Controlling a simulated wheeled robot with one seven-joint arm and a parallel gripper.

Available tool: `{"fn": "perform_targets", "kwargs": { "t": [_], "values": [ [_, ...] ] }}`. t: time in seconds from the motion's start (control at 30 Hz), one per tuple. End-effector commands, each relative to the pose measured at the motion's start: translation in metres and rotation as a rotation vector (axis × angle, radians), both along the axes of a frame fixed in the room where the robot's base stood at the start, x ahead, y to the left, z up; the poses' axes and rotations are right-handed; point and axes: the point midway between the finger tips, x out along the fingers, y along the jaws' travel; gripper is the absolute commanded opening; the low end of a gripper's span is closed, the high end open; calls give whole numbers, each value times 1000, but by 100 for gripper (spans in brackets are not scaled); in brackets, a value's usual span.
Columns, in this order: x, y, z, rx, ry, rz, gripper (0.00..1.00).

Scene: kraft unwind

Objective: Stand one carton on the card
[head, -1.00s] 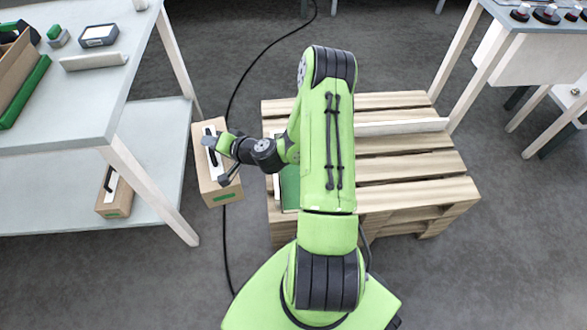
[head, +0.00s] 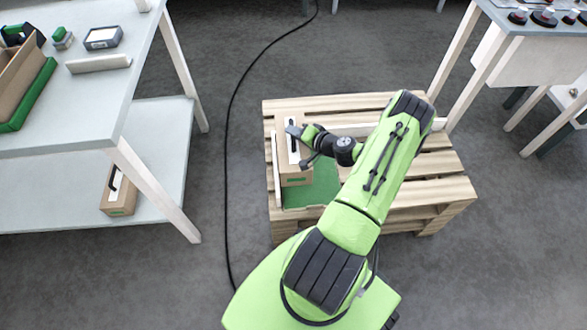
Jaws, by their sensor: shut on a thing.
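My gripper (head: 297,141) is shut on the top handle of a brown carton (head: 296,180) with a white top strip and a small green mark. The carton is upright at the left end of the pallet, over or on the left part of the green card (head: 322,187). I cannot tell whether its base touches the card. My arm hides part of the card's right side. A second carton (head: 118,193) with a black handle stands on the lower shelf of the left table.
The wooden pallet (head: 440,187) bears the card, with a pale bar at its back and a thin pale edge left of the card. The left table (head: 130,120) holds a scale-like box and other items. A cable (head: 230,150) runs along the floor.

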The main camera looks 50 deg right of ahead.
Motion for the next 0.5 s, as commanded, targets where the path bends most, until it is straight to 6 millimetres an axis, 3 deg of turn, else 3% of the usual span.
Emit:
{"fn": "perform_targets", "kwargs": {
  "t": [0.1,0.3,0.5],
  "values": [
    [-2,-3,-6,0,-2,-2,0],
    [-2,-3,-48,1,-2,-3,0],
    [-2,-3,-73,0,-3,-3,0]
  ]
}}
